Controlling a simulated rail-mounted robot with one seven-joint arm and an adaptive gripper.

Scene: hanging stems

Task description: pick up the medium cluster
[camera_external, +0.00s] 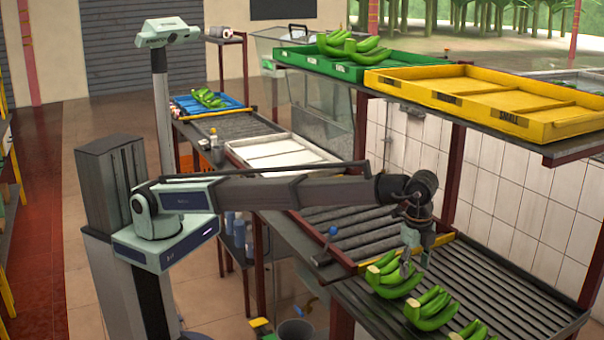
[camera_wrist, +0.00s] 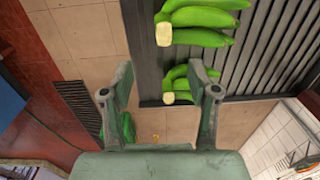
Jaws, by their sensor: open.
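Several green banana clusters lie in a row on the dark slatted rack: one under my gripper (camera_external: 393,277), one further along (camera_external: 430,307), and one cut by the bottom edge (camera_external: 470,332). I cannot tell for certain which is the medium one. My gripper (camera_external: 410,250) is open and points down just above the first cluster. In the wrist view my open gripper (camera_wrist: 160,68) has a green cluster (camera_wrist: 176,79) beyond its fingers, partly hidden by the right finger. A second, larger-looking cluster (camera_wrist: 200,20) lies above it. Nothing is held.
An upper shelf carries a green tray (camera_external: 290,57) with bananas (camera_external: 345,45) and an empty yellow divided tray (camera_external: 480,100) with a SMALL label. A white tray (camera_external: 265,150) and a blue tray (camera_external: 180,106) with bananas stand further back. A tiled wall (camera_external: 520,200) borders the rack.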

